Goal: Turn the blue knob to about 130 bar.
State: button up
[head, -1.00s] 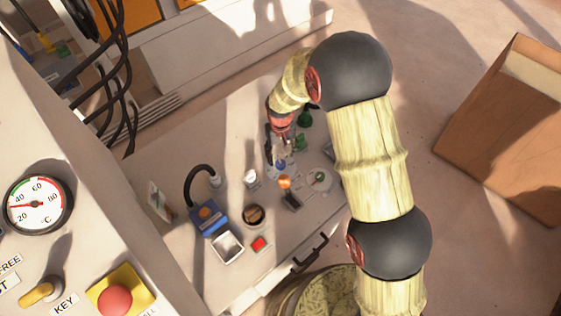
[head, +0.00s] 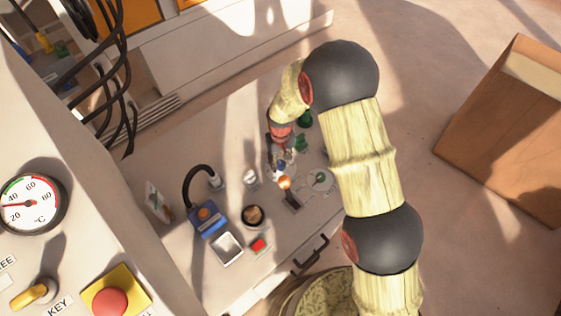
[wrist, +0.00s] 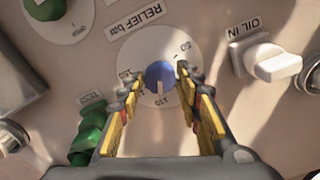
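The blue knob (wrist: 160,75) sits on a round white dial plate labelled RELIEF bar (wrist: 143,52), upside down in the wrist view. A white mark on the knob points toward the bottom of that view; the figures there are hard to read. My gripper (wrist: 158,86) is open, with one yellow-padded finger on each side of the knob and a visible gap on both sides. In the head view the gripper (head: 281,160) is low over the panel, and the small blue knob (head: 281,166) shows just beyond its tips.
Green TEST fittings (wrist: 88,132) stand close to the left finger. The white OIL IN handle (wrist: 272,62) is at the right, and a green knob (wrist: 45,8) at the upper left.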

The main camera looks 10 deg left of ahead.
jog(key=c, duration=0.6)
jog(key=shift+c, duration=0.5)
jog(key=shift+m, duration=0.4)
jog(key=m+p, duration=0.1)
jog(key=m, duration=0.2)
jog(key=shift+m+p, duration=0.3)
jog(key=shift+p, duration=0.05)
jog(key=shift+m+p, duration=0.55)
jog(key=shift+m, duration=1.65)
jog(key=o, duration=1.2)
jog(key=shift+c, duration=0.2)
